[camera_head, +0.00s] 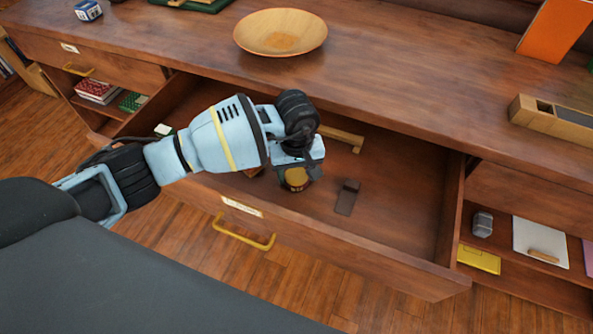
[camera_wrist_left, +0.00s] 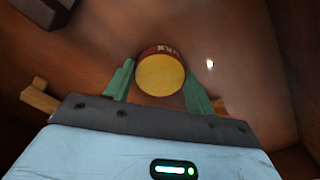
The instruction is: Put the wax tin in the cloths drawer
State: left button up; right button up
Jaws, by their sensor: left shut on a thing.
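The wax tin (camera_head: 297,179) is a small round tin with a yellow-gold face and a dark red side with lettering. It sits between the fingers of my left gripper (camera_head: 298,172), which is shut on it. In the left wrist view the tin (camera_wrist_left: 160,76) shows between the two green fingers of the gripper (camera_wrist_left: 158,72). The tin is over the inside of a wide open drawer (camera_head: 340,241); whether it touches the floor cannot be told. The drawer's label is too small to read. My right gripper is not in view.
In the drawer lie a dark block (camera_head: 347,198), a wooden bar (camera_head: 342,137) and a small white-and-green thing (camera_head: 164,129). Its right part is clear. A wooden bowl (camera_head: 280,33) stands on the top above. Open shelves at right hold a yellow packet (camera_head: 478,260).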

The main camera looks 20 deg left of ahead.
aim_at(297, 176)
pick_arm(q)
jog(key=o, duration=1.2)
notch_tip(297, 176, up, 12)
jog(key=shift+r+p, duration=0.15)
jog(key=shift+p, duration=0.25)
